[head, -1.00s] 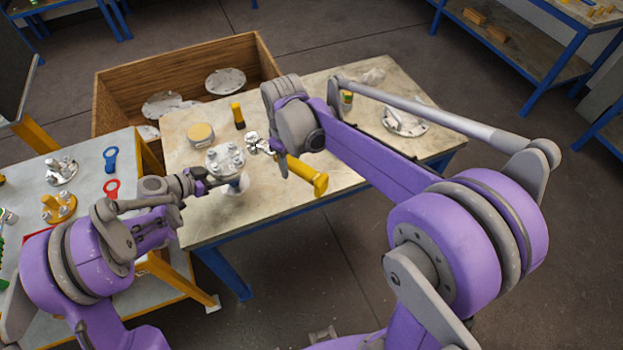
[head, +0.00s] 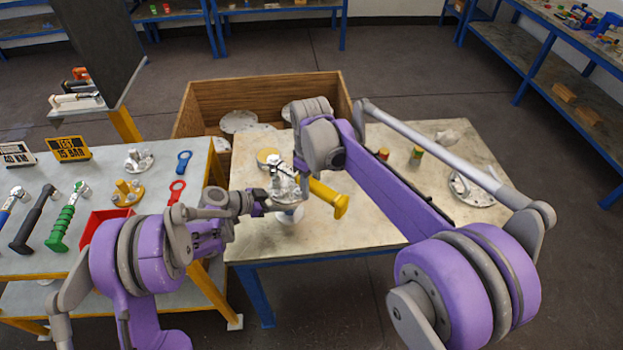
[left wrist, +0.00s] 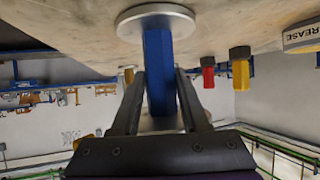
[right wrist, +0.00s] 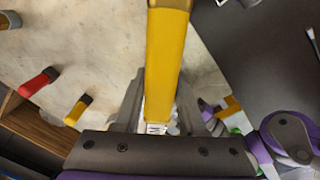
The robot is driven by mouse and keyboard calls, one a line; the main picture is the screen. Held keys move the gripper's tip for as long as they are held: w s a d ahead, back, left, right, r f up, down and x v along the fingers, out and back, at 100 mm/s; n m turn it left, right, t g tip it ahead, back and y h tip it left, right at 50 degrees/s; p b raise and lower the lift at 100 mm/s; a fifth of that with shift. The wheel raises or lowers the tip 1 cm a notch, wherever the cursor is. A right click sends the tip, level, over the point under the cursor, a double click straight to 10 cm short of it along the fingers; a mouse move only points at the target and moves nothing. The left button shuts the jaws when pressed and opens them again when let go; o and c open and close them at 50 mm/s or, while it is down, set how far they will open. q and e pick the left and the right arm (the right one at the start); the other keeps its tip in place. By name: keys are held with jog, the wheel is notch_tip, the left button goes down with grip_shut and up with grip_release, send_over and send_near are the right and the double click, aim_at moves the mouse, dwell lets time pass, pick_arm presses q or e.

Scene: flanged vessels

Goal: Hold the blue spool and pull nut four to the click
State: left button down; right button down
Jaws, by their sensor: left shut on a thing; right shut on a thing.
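The blue spool (left wrist: 158,75) stands between my left fingers in the left wrist view, with a pale round flange (left wrist: 155,22) at one end. In the head view its top flange with nuts (head: 284,188) is partly covered by the wrench. My left gripper (head: 260,204) is shut on the spool's blue body. My right gripper (right wrist: 158,105) is shut on the yellow wrench handle (right wrist: 168,50); the handle (head: 328,198) slants toward the table's front in the head view. The wrench's silver head (head: 276,163) is at the flange's far side. I cannot tell which nut it meets, or whether it is seated.
A grease tin (head: 267,157) stands behind the flange. Another flanged part (head: 472,190) lies on the right of the table. A wooden crate (head: 200,100) is behind. The left bench holds a green wrench (head: 68,216), other wrenches and a red tray (head: 92,226).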

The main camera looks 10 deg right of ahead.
jog(key=shift+f, duration=0.35)
dwell(0.3)
jog(key=shift+f, duration=0.95)
jog(key=shift+m, duration=0.8)
jog(key=shift+s+a+r, duration=0.2)
jog(key=shift+r, duration=0.65)
jog(key=shift+s+a+r, duration=0.2)
jog(key=shift+a+r, duration=0.05)
jog(key=shift+r, duration=0.55)
jog(key=shift+s+a+r, duration=0.2)
jog(key=shift+r, duration=0.65)
pick_arm(q)
jog(key=shift+c, duration=1.6)
grip_release()
